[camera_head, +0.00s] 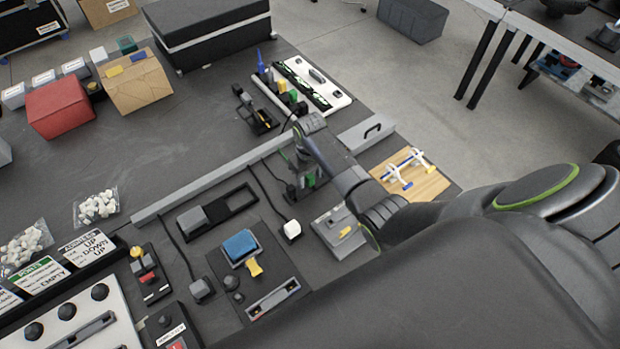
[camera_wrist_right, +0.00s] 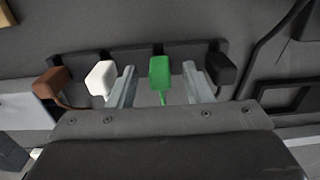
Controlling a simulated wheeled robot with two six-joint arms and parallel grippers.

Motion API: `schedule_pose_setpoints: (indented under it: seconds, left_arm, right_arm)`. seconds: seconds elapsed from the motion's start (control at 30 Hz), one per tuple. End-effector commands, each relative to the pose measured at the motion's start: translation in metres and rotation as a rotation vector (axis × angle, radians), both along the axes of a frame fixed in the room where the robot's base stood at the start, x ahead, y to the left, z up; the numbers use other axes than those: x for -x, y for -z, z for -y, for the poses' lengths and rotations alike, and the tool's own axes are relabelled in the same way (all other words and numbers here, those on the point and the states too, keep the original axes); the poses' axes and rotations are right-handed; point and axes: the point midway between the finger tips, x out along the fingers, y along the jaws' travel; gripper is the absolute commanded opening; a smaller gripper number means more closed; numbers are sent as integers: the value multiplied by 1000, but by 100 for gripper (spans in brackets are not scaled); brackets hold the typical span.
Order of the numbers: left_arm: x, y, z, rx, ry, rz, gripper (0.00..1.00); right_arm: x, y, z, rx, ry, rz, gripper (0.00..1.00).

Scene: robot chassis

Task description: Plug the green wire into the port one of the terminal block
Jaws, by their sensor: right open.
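The green wire's plug (camera_wrist_right: 160,72) sits in a dark rack (camera_wrist_right: 215,48) in the right wrist view, with a short green wire hanging from it. My right gripper (camera_wrist_right: 159,78) is open, with one finger on each side of the green plug in the picture. I see no contact, and the depth between them is hard to judge. In the head view, my right gripper (camera_head: 300,178) points down at the rack area, partly hidden by its own arm. I cannot tell for sure which fixture is the terminal block. My left gripper is not in view.
Brown (camera_wrist_right: 52,82), white (camera_wrist_right: 100,78) and black (camera_wrist_right: 221,68) plugs stand beside the green one in the rack. In the head view, a white board with coloured parts (camera_head: 338,101) lies beyond the gripper. A grey rail (camera_head: 195,190) crosses the table.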

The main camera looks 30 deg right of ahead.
Motion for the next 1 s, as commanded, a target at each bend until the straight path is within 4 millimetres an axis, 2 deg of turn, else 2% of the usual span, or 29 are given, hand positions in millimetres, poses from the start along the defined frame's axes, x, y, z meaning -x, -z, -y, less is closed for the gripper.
schedule_pose_setpoints:
  seconds: [0.13,0.37,0.7,0.73,1.0]
  left_arm:
    - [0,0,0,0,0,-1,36]
    - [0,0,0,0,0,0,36]
    - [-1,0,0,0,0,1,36]
    - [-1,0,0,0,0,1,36]
    - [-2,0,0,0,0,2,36]
  right_arm:
    - [0,9,0,0,-1,1,45]
    - [0,10,0,1,-1,2,45]
    - [0,9,0,1,-1,1,2]
    - [0,9,0,1,-1,1,0]
    - [0,7,0,1,-1,2,0]
